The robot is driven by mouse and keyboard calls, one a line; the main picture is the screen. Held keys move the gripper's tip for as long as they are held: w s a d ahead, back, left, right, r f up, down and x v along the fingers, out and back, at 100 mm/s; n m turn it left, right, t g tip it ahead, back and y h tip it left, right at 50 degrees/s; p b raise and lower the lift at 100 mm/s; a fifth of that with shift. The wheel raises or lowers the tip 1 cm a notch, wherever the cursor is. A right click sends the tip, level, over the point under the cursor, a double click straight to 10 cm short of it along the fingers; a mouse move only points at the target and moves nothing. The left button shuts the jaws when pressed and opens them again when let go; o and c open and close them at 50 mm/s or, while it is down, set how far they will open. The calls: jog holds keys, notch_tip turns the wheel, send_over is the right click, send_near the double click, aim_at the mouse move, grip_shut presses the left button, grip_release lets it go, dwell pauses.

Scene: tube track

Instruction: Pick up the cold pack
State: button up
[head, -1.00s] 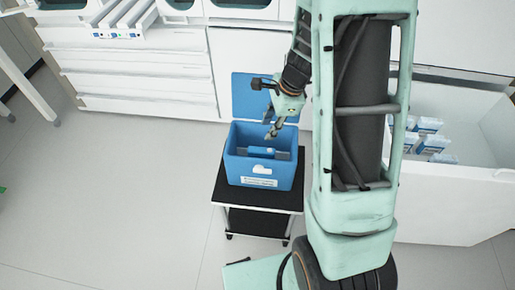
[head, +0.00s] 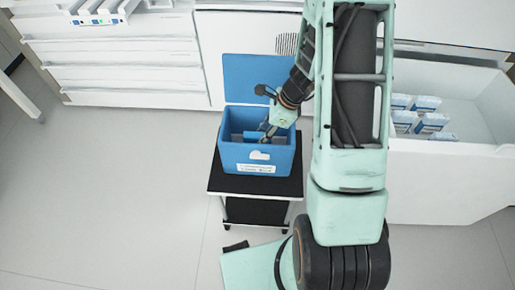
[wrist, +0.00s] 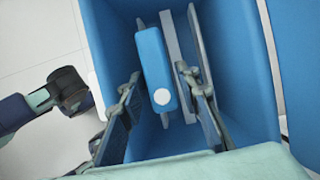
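The cold pack (wrist: 155,72) is a blue slab with a white round spot. It lies inside the open blue cool box (wrist: 240,75), beside upright grey plates (wrist: 201,48). My gripper (wrist: 158,78) is down in the box with its fingers apart, one on each side of the pack. The left finger shows a gap to the pack; the right finger is close to the pack and the nearest plate, and contact cannot be told. In the head view the box (head: 238,158) stands with its lid up, and my gripper (head: 266,137) reaches into it, partly hiding the contents.
The box stands on a small black-topped cart (head: 222,182). White drawers (head: 120,65) are behind on the left. An open white chest (head: 440,175) with several blue-and-white cartons (head: 430,122) is at the right. The floor (head: 110,190) at the left is clear.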

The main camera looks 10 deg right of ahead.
jog(key=x, duration=0.3)
jog(key=shift+w+a+f+b, duration=0.1)
jog(key=shift+a+f+b, duration=0.1)
jog(key=shift+f+b, duration=0.2)
jog(key=shift+c, duration=0.5)
jog(key=shift+r, duration=0.1)
grip_shut()
